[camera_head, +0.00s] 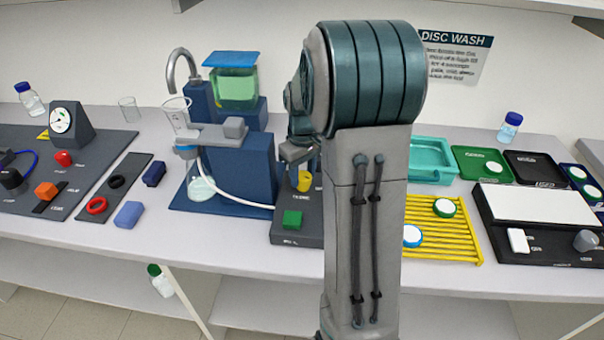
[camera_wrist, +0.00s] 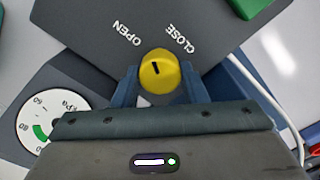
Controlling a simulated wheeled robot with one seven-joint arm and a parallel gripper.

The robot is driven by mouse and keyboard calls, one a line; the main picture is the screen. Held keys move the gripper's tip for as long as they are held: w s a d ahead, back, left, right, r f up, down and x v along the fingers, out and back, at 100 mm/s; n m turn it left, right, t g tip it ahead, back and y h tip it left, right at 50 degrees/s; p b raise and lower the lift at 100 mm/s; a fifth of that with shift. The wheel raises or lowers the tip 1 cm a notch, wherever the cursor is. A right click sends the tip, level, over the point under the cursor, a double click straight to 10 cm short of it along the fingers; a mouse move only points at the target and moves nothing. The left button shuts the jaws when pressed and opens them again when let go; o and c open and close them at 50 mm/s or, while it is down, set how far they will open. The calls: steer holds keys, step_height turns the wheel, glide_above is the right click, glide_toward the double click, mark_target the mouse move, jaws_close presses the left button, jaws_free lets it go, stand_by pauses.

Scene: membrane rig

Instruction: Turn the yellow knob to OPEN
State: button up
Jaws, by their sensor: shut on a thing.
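The yellow knob (camera_wrist: 160,75) sits on a dark grey panel (camera_wrist: 100,30) marked OPEN and CLOSE, OPEN at upper left and CLOSE at upper right of the knob in the wrist view. A short black mark shows on the knob's top; I cannot tell which label it points to. My gripper (camera_wrist: 160,82) is shut on the knob, one blue finger on each side.
A green button (camera_head: 292,220) stands on the same panel, in front of the knob. A round kPa gauge (camera_wrist: 48,117) is close to my gripper. A blue stand (camera_head: 240,170) with a flask and white tube is to the left. A yellow rack (camera_head: 466,240) is to the right.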

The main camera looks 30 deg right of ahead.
mark_target(303, 175)
steer(key=n, duration=0.5)
steer(key=shift+w+r+n, duration=0.1)
steer(key=shift+r+n, duration=0.05)
steer(key=shift+n, duration=0.25)
stand_by(0.4)
steer(key=o, duration=1)
step_height(303, 175, up, 14)
steer(key=shift+f+b, duration=0.15)
steer(key=shift+b, duration=0.15)
